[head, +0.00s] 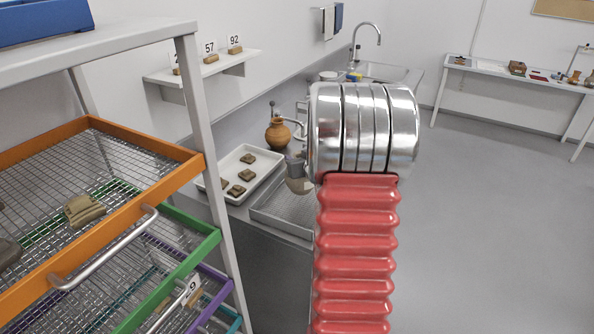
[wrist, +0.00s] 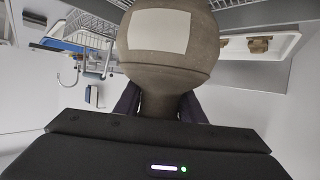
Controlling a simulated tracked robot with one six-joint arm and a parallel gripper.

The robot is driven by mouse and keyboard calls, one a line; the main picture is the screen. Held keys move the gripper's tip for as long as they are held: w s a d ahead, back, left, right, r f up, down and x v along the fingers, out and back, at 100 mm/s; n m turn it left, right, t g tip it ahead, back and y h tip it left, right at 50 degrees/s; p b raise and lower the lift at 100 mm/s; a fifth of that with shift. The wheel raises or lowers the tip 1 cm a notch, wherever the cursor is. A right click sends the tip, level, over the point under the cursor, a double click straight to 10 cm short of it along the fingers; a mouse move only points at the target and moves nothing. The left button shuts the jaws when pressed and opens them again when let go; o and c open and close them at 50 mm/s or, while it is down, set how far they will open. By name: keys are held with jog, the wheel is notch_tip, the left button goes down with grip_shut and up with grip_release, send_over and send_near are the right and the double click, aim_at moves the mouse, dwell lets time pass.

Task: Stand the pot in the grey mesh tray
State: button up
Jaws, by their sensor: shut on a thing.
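The grey mesh tray (head: 280,228) lies on the counter below the pot, partly hidden by my red arm.
A white tray (head: 232,198) with several brown sherds lies left of the mesh tray. An orange-brown jar (head: 278,133) stands behind. A rack with an orange-framed mesh drawer (head: 120,232) fills the left. A sink tap (head: 365,38) is farther back. The floor at right is clear.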

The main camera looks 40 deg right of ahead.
jog(key=shift+f, duration=1.85)
jog(key=shift+f, duration=0.1)
jog(key=o, duration=1.3)
jog(key=shift+s, duration=0.1)
jog(key=v, duration=1.2)
